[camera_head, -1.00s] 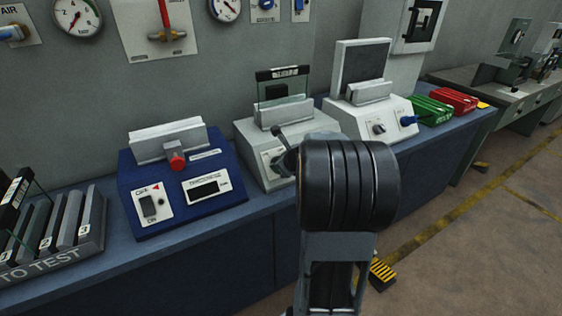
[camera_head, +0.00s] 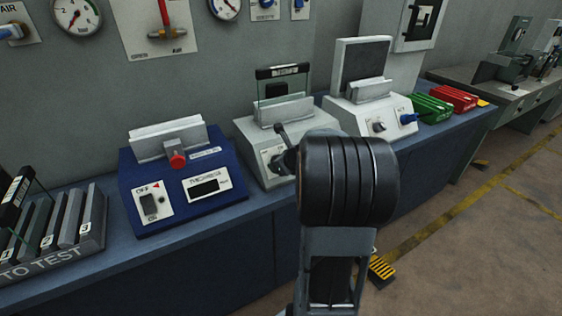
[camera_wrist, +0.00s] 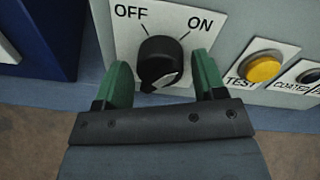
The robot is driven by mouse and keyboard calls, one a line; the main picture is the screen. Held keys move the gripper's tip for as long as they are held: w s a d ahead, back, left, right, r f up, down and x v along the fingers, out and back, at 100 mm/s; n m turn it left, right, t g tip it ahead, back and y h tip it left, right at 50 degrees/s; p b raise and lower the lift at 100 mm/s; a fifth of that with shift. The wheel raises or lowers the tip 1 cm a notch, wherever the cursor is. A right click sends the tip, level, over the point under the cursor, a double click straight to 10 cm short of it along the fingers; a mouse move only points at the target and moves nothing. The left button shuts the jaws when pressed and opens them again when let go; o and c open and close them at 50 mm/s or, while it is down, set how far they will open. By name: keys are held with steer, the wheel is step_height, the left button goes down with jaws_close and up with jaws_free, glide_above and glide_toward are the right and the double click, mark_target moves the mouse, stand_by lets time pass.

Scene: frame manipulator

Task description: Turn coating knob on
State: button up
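The black coating knob (camera_wrist: 160,58) is on a white plate marked OFF at upper left and ON at upper right, on the front of a light grey machine. Which label its pointer is at, I cannot tell. My gripper (camera_wrist: 163,66) is open in the wrist view, with one green finger on each side of the knob. A gap shows between the knob and each finger. In the head view the grey machine (camera_head: 249,137) stands mid-bench with a glass plate on top, and my arm hides part of its front and the fingers.
A yellow TEST button (camera_wrist: 263,68) and a dark button (camera_wrist: 309,76) sit right of the knob. A blue tester (camera_head: 184,178) stands left of the machine and another white tester (camera_head: 365,118) stands right. The TO TEST rack (camera_head: 60,262) is at far left.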

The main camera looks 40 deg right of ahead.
steer(key=shift+o, duration=0.6)
steer(key=shift+s+r, duration=0.2)
steer(key=shift+r, duration=0.05)
steer(key=p+v, duration=0.3)
steer(key=v, duration=1)
steer(key=shift+s, duration=0.1)
